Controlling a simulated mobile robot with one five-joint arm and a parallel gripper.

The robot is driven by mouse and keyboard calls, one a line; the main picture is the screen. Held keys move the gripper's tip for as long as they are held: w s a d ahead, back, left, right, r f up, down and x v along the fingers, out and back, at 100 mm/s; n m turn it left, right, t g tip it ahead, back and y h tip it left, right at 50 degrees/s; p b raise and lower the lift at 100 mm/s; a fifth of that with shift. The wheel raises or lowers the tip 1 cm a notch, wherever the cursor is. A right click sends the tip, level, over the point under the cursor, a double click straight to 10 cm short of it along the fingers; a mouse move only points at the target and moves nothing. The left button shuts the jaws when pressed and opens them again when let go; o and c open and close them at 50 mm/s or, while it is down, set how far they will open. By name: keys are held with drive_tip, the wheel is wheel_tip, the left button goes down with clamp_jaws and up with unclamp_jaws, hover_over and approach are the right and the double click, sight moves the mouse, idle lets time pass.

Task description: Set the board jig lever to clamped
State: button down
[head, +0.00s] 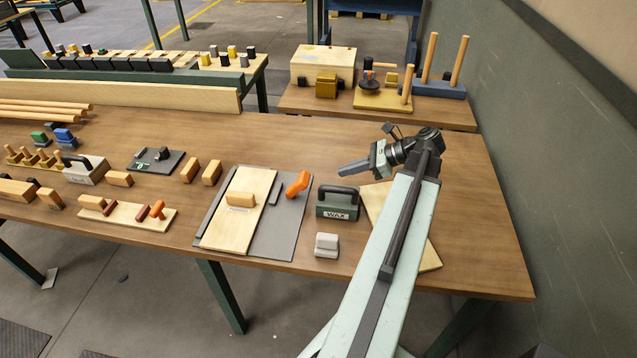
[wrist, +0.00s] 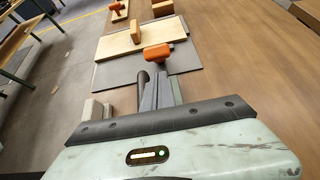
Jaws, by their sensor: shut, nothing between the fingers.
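The board jig is a grey plate (head: 277,238) on the table with a pale wooden board (head: 225,226) on it and a wooden block on the board. Its orange lever (head: 298,184) stands at the plate's right side, tilted to the upper right in the head view. My gripper (head: 340,172) is shut and empty, to the right of the lever and apart from it, above the table. In the wrist view the orange lever (wrist: 157,54) shows just beyond my fingertips (wrist: 158,75). The lever's foot is partly hidden there.
A dark green block labelled WAX (head: 337,206) with a black handle stands between the jig and my arm. A small light grey block (head: 327,245) sits near the front edge. Another board (head: 430,258) lies under my arm. A wall (head: 560,150) rises at the right.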

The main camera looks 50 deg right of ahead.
drive_tip(key=b+x, duration=0.5)
drive_tip(key=x, duration=0.4)
drive_tip(key=shift+f, duration=0.15)
drive_tip(key=shift+w+a+f, duration=0.15)
drive_tip(key=shift+w+a, duration=0.05)
drive_tip(key=shift+w, duration=0.2)
drive_tip(key=shift+a, duration=0.15)
